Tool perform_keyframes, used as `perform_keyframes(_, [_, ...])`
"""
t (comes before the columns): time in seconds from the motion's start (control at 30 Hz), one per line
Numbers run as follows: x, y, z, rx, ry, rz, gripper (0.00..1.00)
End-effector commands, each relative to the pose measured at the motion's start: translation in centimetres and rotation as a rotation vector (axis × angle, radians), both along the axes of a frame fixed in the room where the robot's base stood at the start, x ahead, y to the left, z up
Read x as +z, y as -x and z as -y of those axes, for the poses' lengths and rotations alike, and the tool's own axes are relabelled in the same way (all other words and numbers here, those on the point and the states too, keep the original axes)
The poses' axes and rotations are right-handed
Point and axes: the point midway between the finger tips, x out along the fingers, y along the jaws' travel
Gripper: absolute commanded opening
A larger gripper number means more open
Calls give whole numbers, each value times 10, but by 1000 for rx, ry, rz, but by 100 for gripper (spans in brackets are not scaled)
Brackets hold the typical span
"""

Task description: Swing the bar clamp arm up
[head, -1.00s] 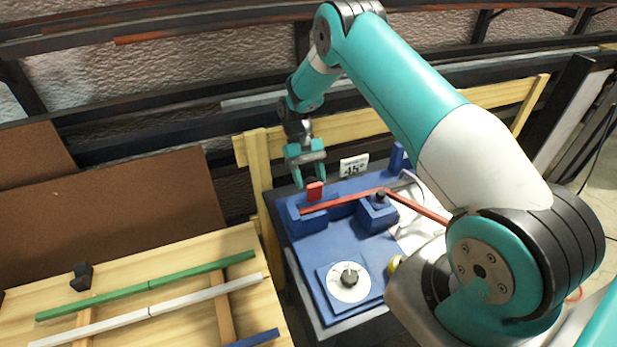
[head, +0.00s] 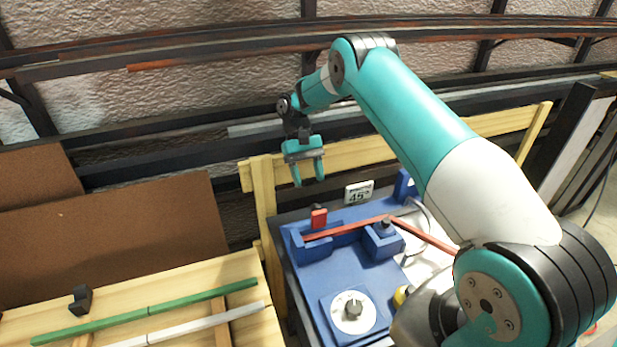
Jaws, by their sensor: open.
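A red, upright block (head: 319,219) with a dark top stands at the left end of the blue bending fixture (head: 335,272); it appears to be the clamp arm. A red lath (head: 345,229) lies across the fixture past a dark round post (head: 385,226) and bends there toward the lower right. My gripper (head: 308,183) is open, fingers pointing down, above and behind the red block. A visible gap separates its fingertips from the block, and nothing is between them.
A small display (head: 358,192) reading 45° stands behind the fixture. A round dial (head: 353,311) is at its front. Green (head: 185,303) and white (head: 205,324) laths lie on the wooden bench at left. A wooden rail (head: 380,153) runs behind.

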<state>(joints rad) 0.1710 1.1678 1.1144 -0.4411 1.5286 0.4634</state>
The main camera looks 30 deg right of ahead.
Motion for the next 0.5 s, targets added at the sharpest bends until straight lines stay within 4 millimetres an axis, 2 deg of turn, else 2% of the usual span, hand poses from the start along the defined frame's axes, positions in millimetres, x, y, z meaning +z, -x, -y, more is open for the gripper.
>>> perform_keyframes(0.17, [14, 2, -1, -15, -21, 48, 52])
perform_keyframes(0.33, [57, 14, -2, -52, -81, 261, 52])
perform_keyframes(0.5, [96, 35, 7, -47, -75, 507, 52])
